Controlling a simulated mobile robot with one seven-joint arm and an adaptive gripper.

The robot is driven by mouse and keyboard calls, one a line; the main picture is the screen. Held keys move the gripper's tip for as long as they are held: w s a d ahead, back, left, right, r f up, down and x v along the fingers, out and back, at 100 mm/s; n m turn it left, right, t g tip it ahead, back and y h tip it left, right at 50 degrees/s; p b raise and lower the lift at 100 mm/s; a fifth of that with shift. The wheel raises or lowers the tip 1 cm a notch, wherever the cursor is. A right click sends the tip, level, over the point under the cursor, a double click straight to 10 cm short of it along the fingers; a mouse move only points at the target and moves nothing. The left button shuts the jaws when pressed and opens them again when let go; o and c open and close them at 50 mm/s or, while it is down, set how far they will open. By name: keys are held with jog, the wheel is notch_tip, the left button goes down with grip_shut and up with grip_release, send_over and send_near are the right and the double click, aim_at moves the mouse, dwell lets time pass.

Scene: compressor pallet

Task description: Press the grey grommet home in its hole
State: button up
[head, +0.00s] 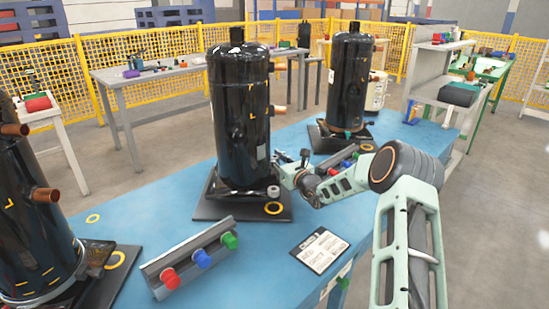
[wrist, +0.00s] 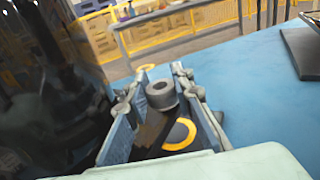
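The grey grommet (wrist: 161,93) is a short thick ring with a dark bore, in the wrist view between my gripper's fingertips (wrist: 162,84), which appear closed on its sides. In the head view the grommet (head: 273,191) shows at the tip of my gripper (head: 279,175), over the front right corner of the black base plate (head: 222,207) of the middle compressor (head: 240,115). A yellow ring (head: 273,208) marks this corner; it also shows in the wrist view (wrist: 180,134), nearer the camera than the grommet. The hole itself cannot be made out. Any gap under the grommet is unclear.
The compressor stands close beside my gripper. A grey rail with red, blue and green knobs (head: 200,257) and a label card (head: 319,250) lie on the blue table (head: 262,277). Other black compressors stand left (head: 35,210) and behind right (head: 350,80).

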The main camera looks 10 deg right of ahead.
jog(key=o, duration=0.5)
jog(key=shift+f, duration=0.3)
jog(key=shift+c, duration=0.2)
jog(key=shift+s, duration=0.1)
jog(key=shift+f, duration=0.1)
jog(key=shift+s+d, duration=0.1)
jog(key=shift+s, duration=0.15)
jog(key=v, duration=0.7)
jog(key=r+v, duration=0.1)
jog(key=v, duration=0.3)
jog(key=shift+s, duration=0.2)
jog(key=shift+c, duration=0.5)
